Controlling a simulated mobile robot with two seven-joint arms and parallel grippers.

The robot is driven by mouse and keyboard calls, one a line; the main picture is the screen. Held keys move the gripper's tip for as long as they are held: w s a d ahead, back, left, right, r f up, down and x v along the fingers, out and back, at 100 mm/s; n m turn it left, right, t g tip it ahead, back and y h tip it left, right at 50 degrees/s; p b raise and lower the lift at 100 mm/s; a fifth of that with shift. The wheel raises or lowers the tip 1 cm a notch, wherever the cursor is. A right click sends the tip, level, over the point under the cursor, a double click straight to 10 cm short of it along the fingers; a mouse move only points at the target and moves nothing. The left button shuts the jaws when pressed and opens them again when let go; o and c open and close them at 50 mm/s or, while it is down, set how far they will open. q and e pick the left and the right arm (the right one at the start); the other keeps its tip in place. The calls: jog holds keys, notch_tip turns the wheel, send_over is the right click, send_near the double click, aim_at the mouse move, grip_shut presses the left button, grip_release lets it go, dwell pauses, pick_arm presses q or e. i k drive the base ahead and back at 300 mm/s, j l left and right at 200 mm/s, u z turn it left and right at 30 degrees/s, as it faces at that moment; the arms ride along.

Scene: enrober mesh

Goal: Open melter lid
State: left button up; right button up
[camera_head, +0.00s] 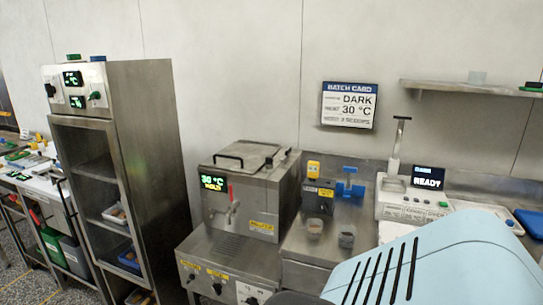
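The melter (240,205) is a steel box in the middle of the view, standing on a steel counter. Its green display reads 30 °C, with a smaller yellow line under it. A small tap with a red lever is on its front. The melter lid (250,150) lies flat on top and looks closed, with dark bar handles on it. Neither of my grippers is in view.
A tall steel cabinet (150,150) stands left of the melter. A blue clamp-like device (350,188), small cups (314,228) and a white machine reading READY (400,205) are to the right. A batch card (348,105) hangs behind. A light blue slotted body covers the lower right.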

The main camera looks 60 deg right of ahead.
aim_at(247, 158)
jog(key=z, duration=1.7)
